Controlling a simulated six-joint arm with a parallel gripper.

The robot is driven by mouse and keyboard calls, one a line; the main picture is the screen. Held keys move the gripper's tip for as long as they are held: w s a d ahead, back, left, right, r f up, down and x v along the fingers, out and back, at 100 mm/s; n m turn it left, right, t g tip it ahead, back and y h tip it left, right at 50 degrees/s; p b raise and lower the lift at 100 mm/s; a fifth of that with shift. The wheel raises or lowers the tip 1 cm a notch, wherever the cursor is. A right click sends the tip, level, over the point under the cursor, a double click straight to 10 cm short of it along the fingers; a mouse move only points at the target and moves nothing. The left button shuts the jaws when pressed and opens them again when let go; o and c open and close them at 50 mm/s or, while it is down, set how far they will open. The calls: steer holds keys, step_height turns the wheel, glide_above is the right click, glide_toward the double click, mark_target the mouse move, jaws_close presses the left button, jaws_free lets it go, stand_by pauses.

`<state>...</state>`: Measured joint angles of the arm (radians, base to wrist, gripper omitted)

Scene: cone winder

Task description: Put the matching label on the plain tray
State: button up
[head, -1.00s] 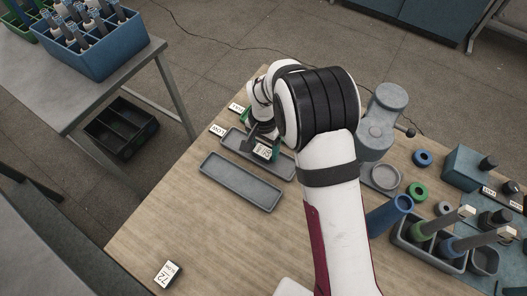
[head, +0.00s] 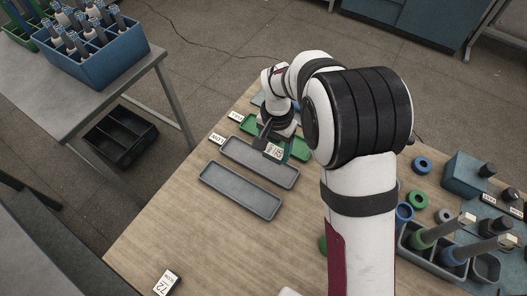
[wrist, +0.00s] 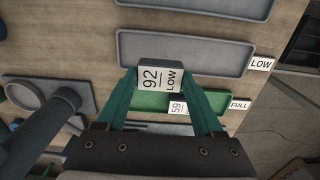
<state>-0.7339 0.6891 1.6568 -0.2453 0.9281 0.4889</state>
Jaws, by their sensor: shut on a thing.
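My gripper (wrist: 160,92) is shut on a small label block reading "92 LOW" (wrist: 152,78), also in the head view (head: 273,152). It holds the block near the border between the back grey tray and the green tray; contact below cannot be told. The back grey tray (wrist: 185,52) is empty where visible and has a "LOW" tag (wrist: 261,63) at its end. The green tray (wrist: 150,101) has a "FULL" tag (wrist: 240,103); a "59" label (wrist: 178,107) shows at it, partly hidden by my gripper. The front grey tray (head: 240,190) is empty, without a visible tag.
A "72" label block (head: 167,281) lies at the table's front left; its smaller text is unreadable. Spool holders (head: 440,245), coloured rings (head: 422,164) and a blue box (head: 467,165) stand at the right. The wood around the front tray is clear.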

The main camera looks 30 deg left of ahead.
steer(key=w+d+r, duration=0.2)
steer(key=d+r, duration=0.3)
steer(key=d, duration=0.3)
steer(key=s+a+f, duration=0.2)
steer(key=s+a, duration=0.2)
steer(key=s+a+f, duration=0.3)
steer(key=s+a, duration=0.1)
steer(key=s+a+f, duration=0.3)
steer(key=s+a, duration=0.1)
steer(key=s, duration=0.1)
steer(key=shift+a, duration=0.2)
steer(key=shift+f, duration=0.4)
steer(key=shift+f, duration=0.45)
steer(key=shift+f, duration=0.2)
steer(key=shift+f, duration=0.3)
stand_by(0.6)
steer(key=o, duration=1.4)
steer(key=shift+c, duration=0.2)
